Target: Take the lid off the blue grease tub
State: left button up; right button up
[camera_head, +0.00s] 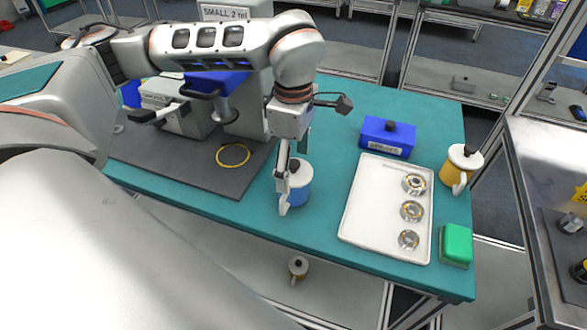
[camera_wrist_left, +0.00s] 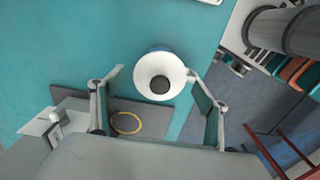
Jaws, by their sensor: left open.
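The blue grease tub (camera_head: 298,197) stands upright on the teal table, near its front edge. Its round white lid (camera_head: 301,175) with a dark knob sits on top, partly hidden by my left gripper. My left gripper (camera_head: 291,180) points down at the tub with its fingers apart. In the left wrist view the lid (camera_wrist_left: 152,66) and its dark knob (camera_wrist_left: 159,84) lie between the open fingertips of the left gripper (camera_wrist_left: 155,72). I cannot tell whether either finger touches the lid. The right gripper is in neither view.
A white tray (camera_head: 372,205) with three metal rings lies to the right. Around it are a blue box (camera_head: 388,137), a yellow tub (camera_head: 450,176) with a white lid and a green block (camera_head: 456,244). A yellow ring (camera_head: 233,155) lies on the dark mat (camera_head: 180,160) to the left.

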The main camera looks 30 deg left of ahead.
pick_arm(q)
jog(key=c, duration=1)
